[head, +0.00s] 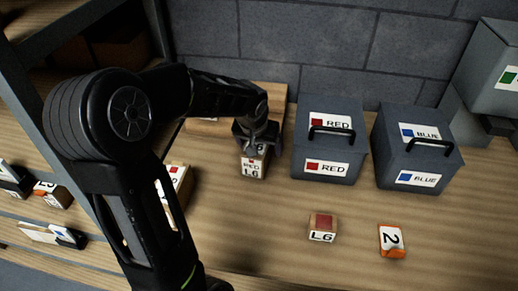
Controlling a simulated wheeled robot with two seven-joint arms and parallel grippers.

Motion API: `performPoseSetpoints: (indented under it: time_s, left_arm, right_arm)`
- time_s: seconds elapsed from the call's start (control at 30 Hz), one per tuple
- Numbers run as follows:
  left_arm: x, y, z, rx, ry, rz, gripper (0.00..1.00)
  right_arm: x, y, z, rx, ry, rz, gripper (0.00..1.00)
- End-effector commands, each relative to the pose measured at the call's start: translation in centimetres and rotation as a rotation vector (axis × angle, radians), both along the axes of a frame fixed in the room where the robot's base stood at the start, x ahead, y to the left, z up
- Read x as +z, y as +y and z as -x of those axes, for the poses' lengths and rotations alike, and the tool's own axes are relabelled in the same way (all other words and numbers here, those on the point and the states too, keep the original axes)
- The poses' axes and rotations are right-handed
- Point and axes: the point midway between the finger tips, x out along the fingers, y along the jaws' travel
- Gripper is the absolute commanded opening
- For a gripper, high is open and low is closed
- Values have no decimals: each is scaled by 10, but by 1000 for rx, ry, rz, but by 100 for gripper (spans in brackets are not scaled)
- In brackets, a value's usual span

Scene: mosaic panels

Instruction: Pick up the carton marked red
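A small brown carton (252,167) with a white label reading RED L6 stands on the wooden table in front of the wall, left of the dark red-labelled box. My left gripper (257,140) points down at its top, with dark fingers close around the upper part. The gripper hides the carton's top, and I cannot tell whether the fingers touch it. Another small carton (322,228), with a red patch on top and an L6 label, sits apart nearer the front. My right gripper is not in view.
Dark lidded boxes marked RED (326,169) and BLUE (418,179) stand at the right, with a green-marked grey box (496,75) beyond. An orange-edged block marked 2 (391,241) lies in front. A red-labelled carton (176,176) is partly behind my arm.

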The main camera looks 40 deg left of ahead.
Motion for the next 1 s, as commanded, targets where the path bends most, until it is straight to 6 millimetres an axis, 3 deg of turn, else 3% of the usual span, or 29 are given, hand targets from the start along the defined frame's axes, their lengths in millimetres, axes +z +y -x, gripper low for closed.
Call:
performPoseSetpoints:
  time_s: [1.0]
  left_arm:
    - [-5,0,0,0,-1,0,85]
  right_arm:
    - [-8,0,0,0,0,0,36]
